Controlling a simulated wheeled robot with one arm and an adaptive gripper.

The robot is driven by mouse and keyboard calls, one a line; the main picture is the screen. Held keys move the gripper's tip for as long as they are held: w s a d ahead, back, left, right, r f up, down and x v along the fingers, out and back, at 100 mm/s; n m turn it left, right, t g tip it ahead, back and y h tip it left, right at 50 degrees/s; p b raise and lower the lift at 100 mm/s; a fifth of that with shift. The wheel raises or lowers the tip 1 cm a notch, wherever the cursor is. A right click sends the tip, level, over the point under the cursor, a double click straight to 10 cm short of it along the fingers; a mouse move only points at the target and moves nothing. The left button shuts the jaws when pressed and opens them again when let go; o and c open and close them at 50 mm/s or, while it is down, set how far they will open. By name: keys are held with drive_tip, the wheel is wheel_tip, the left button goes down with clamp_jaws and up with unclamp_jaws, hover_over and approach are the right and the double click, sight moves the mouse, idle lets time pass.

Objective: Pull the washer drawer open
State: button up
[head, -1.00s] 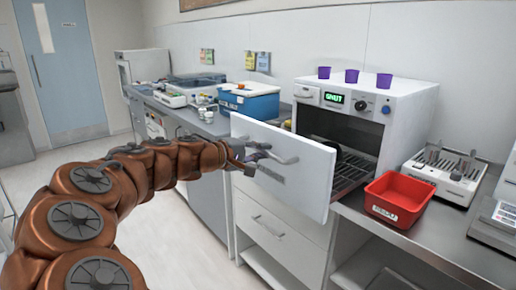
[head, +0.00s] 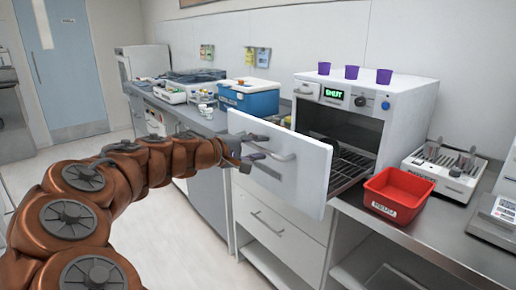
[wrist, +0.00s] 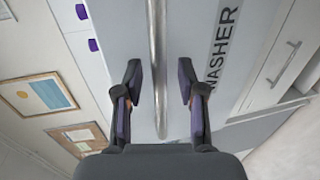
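The washer drawer's white front (head: 302,180) stands well out from the white washer (head: 405,88), with a wire rack (head: 350,168) showing behind it. Its bar handle (head: 272,153) also shows in the wrist view (wrist: 157,50), running between my fingers without either touching it. A "WASHER" label (wrist: 224,45) is beside the handle. My gripper (head: 253,155) is open and empty just in front of the handle; the wrist view shows both fingers spread apart (wrist: 160,85). The washer's small green display (head: 333,93) seems to read "SHUT".
A red bin (head: 398,186) sits on the counter close right of the drawer. Purple cups (head: 351,72) stand on the washer. A blue box (head: 250,98) is at its left. A lower drawer (head: 270,220) is closed underneath. The floor at left front is clear.

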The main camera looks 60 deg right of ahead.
drive_tip(key=shift+w+a, duration=0.1)
drive_tip(key=v, duration=1.1)
drive_tip(key=shift+a, duration=0.35)
drive_tip(key=shift+w+r, duration=0.1)
drive_tip(key=s+a+f+n+t+y, duration=0.1)
drive_tip(key=s+a+f+t+y, duration=0.2)
drive_tip(key=a+f, duration=0.45)
drive_tip(key=s+a+f+t+y, duration=0.1)
drive_tip(key=s+a+f+y, duration=0.1)
drive_tip(key=a+f+y, duration=0.45)
drive_tip(key=s+a+f+n+y, duration=0.2)
drive_tip(key=s+a+f, duration=0.25)
drive_tip(key=a, duration=0.55)
drive_tip(key=s+a+f+n+y, duration=0.25)
drive_tip(key=a+f, duration=0.35)
drive_tip(key=a, duration=0.4)
drive_tip(key=s+p+v, duration=0.1)
drive_tip(key=p+v, duration=0.6)
drive_tip(key=v, duration=0.1)
drive_tip(key=s+p+v, duration=0.2)
drive_tip(key=p+v, duration=0.6)
drive_tip(key=shift+r+t+p, duration=0.3)
drive_tip(key=shift+r+t, duration=0.1)
